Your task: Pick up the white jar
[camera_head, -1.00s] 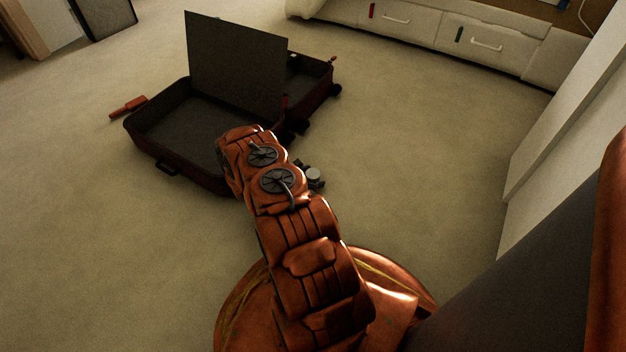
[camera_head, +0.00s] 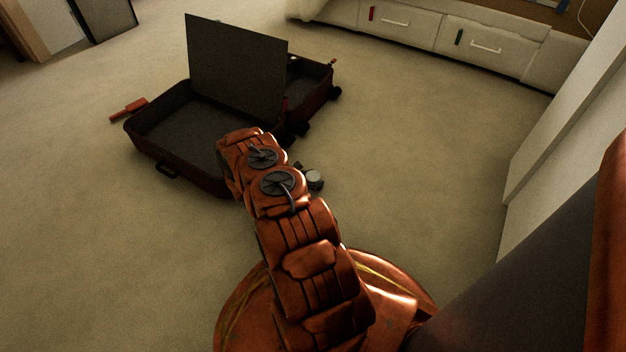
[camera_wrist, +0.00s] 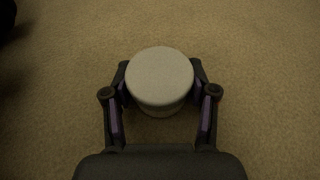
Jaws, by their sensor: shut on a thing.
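The white jar (camera_wrist: 160,78) is round with a pale, flat lid, seen from above in the wrist view. My gripper (camera_wrist: 160,98) has one dark finger on each side of it and is shut on it. In the head view the jar (camera_head: 314,178) shows as a small pale disc just right of my arm, with a dark part of my gripper (camera_head: 303,171) beside it. Carpet lies around the jar in the wrist view. I cannot tell whether its base touches the floor.
An open dark suitcase (camera_head: 150,152) lies on the carpet left of and beyond my arm, its divider panel upright. A red object (camera_head: 128,110) lies left of it. White drawers (camera_head: 485,45) stand at the back. A pale wall panel (camera_head: 560,130) is at right. Carpet between is clear.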

